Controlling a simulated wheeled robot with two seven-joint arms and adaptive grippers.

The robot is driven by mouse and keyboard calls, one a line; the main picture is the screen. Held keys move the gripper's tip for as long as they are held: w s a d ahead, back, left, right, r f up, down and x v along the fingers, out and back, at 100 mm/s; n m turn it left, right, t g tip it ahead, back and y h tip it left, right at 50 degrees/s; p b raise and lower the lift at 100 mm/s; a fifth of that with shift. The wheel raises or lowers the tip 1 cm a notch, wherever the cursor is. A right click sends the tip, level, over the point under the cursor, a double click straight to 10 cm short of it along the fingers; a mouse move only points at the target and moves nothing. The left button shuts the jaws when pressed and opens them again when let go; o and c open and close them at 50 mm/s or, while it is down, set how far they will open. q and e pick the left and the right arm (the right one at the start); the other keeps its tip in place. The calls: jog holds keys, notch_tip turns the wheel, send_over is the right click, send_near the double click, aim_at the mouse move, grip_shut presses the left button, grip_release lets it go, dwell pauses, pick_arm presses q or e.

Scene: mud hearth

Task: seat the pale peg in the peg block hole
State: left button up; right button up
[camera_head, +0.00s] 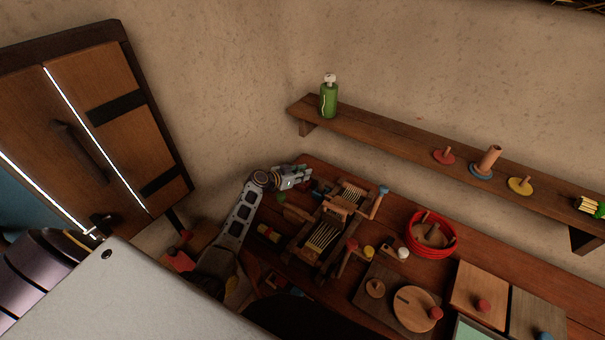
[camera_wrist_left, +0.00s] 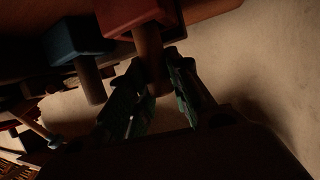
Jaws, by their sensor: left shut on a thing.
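My left gripper (camera_head: 305,175) is over the back left of the bench, near the wall. In the left wrist view its green-padded fingers (camera_wrist_left: 154,82) are shut on a round wooden shaft (camera_wrist_left: 148,48). A red block (camera_wrist_left: 130,14) shows at the shaft's far end; whether they are joined, or the shaft only meets it, I cannot tell. A blue block (camera_wrist_left: 74,40) with a similar shaft (camera_wrist_left: 91,80) stands beside it, apart from the fingers. The light is dim, so I cannot confirm that the held shaft is the pale peg. I cannot make out a hole. My right gripper is not in view.
A wooden frame with pale strings (camera_head: 322,236) and a blue-topped wooden piece (camera_head: 381,198) crowd the bench near the left arm. A red round tray (camera_head: 432,236) and boards lie further right. A wall shelf (camera_head: 400,143) holding a green bottle (camera_head: 328,101) runs above.

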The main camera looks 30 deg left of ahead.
pick_arm(q)
jog(key=shift+f, duration=0.2)
jog(key=o, duration=0.9)
jog(key=shift+c, duration=0.2)
jog(key=shift+r, duration=0.2)
jog(key=shift+s+a+r, duration=0.1)
jog(key=shift+s, duration=0.05)
jog(key=p+v, duration=0.2)
jog(key=v, duration=0.9)
jog(key=shift+s+r+p, duration=0.2)
jog(key=shift+s+p, duration=0.05)
jog(key=shift+p, duration=0.15)
